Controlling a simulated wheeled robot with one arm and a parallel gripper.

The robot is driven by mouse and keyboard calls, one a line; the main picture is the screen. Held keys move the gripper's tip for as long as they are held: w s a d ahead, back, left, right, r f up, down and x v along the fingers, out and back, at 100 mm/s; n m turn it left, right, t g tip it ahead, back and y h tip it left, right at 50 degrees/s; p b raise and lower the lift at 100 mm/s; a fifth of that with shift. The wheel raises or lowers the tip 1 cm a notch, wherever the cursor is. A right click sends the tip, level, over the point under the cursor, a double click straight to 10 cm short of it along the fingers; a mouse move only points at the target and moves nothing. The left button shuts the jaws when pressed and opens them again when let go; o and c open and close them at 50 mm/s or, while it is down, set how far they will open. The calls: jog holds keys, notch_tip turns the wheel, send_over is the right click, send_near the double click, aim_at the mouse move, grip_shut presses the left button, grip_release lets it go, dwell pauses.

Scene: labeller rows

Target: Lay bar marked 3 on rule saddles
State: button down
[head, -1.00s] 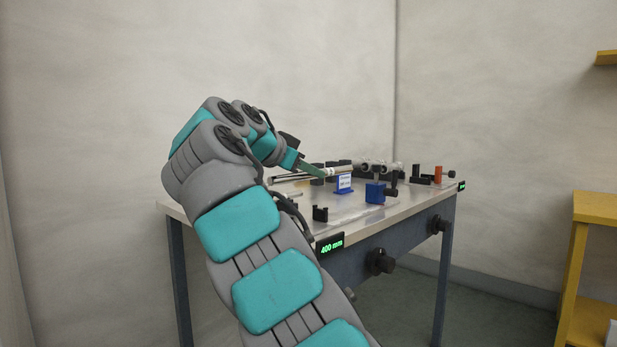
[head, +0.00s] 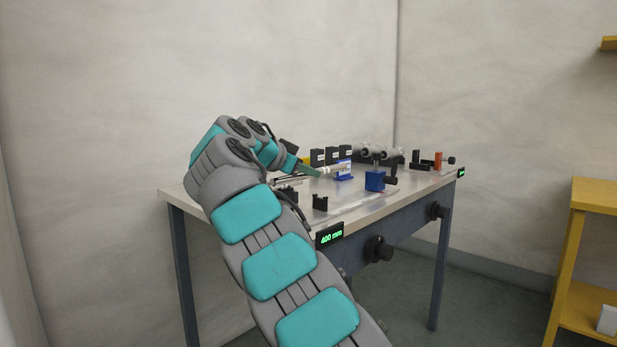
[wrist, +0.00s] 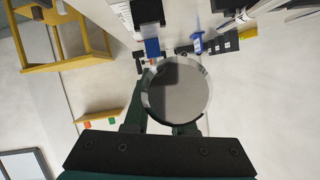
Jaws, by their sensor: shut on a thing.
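My gripper (head: 312,171) is over the left part of the bench, shut on a round metal bar (wrist: 178,92). In the wrist view the bar shows nearly end-on, as a grey disc between the green fingers, and no number can be read on it. In the head view only a short pale piece of the bar (head: 325,170) shows beyond the fingertips. A black notched saddle (head: 320,203) stands near the bench's front left, to the right of and below my gripper in the picture. Which other pieces are rule saddles, I cannot tell.
A blue block (head: 375,181) with a black knob and a blue stand with a white label (head: 343,168) are close by. Several black labelled blocks (head: 331,155) and metal cylinders (head: 375,152) stand behind. A green "400 mm" display (head: 330,236) hangs at the front edge.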

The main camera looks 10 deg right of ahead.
jog(key=shift+d+f, duration=0.1)
jog(key=shift+f, duration=0.2)
jog(key=shift+f+b, duration=0.6)
jog(key=shift+b, duration=0.1)
jog(key=c, duration=0.7)
grip_release()
jog(key=shift+c, duration=0.2)
jog(key=shift+r+p, duration=0.25)
jog(key=shift+p, duration=0.05)
jog(key=shift+r+p+v, duration=0.15)
jog(key=shift+p+v, duration=0.15)
jog(key=shift+v, duration=2.8)
jog(key=shift+r+p+v, duration=0.15)
jog(key=shift+p+v, duration=0.15)
jog(key=shift+v, duration=2.75)
jog(key=shift+d, duration=0.2)
